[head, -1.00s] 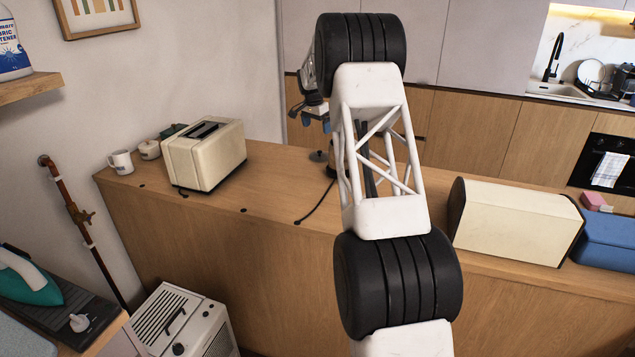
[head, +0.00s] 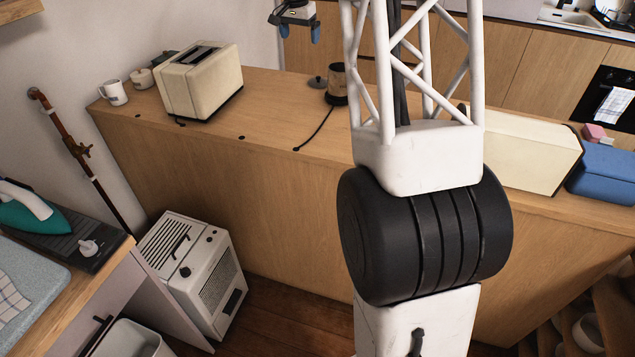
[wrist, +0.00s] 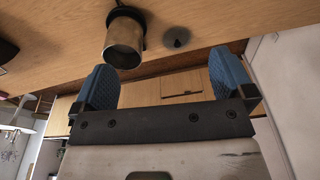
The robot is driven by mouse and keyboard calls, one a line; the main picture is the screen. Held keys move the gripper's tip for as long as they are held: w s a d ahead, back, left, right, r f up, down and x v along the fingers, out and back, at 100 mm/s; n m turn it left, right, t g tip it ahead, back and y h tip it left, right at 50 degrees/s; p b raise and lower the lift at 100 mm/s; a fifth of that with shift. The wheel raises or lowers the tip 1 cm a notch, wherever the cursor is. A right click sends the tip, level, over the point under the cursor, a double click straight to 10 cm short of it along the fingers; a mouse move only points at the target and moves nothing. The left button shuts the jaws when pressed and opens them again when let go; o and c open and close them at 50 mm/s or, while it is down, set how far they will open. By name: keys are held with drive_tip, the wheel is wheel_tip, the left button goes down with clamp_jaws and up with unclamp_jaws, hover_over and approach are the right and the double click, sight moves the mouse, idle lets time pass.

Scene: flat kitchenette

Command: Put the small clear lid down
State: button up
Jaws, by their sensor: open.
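The small clear lid (head: 318,82) lies on the wooden counter, looking like a dark, see-through disc with a small knob. It sits just left of a brownish metal canister (head: 337,85), apart from it. The lid also shows in the wrist view (wrist: 177,40), beside the canister (wrist: 123,42). My gripper (head: 298,33) is up and behind the lid in the head view, clear of the counter. Its two blue fingers are spread wide with nothing between them, as the wrist view also shows (wrist: 163,82).
A cream toaster (head: 200,82), a white mug (head: 113,92) and a small lidded pot (head: 141,78) stand at the counter's left. A cream box (head: 525,150) and a blue box (head: 605,175) stand at the right. A black cord runs from the canister; the counter between toaster and canister is mostly clear.

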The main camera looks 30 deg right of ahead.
drive_tip(key=s+a+r+n, duration=0.2)
drive_tip(key=s+a, duration=0.3)
drive_tip(key=s, duration=0.5)
drive_tip(key=s+a+r+n, duration=0.1)
drive_tip(key=s+a+r, duration=0.3)
drive_tip(key=s, duration=0.5)
drive_tip(key=s+a+r+n, duration=0.1)
drive_tip(key=s+a+n, duration=0.1)
drive_tip(key=s+a, duration=0.6)
drive_tip(key=s+a+f+n, duration=0.1)
drive_tip(key=s+a+f, duration=0.1)
drive_tip(key=s, duration=0.8)
drive_tip(key=s+a+f+n+t, duration=0.1)
drive_tip(key=s+f, duration=0.3)
drive_tip(key=s, duration=0.7)
drive_tip(key=s+a+f+n+y, duration=0.1)
drive_tip(key=s+a+f+n, duration=0.2)
drive_tip(key=s, duration=0.8)
drive_tip(key=shift+s+f, duration=0.2)
drive_tip(key=shift+f, duration=0.1)
drive_tip(key=shift+a, duration=0.1)
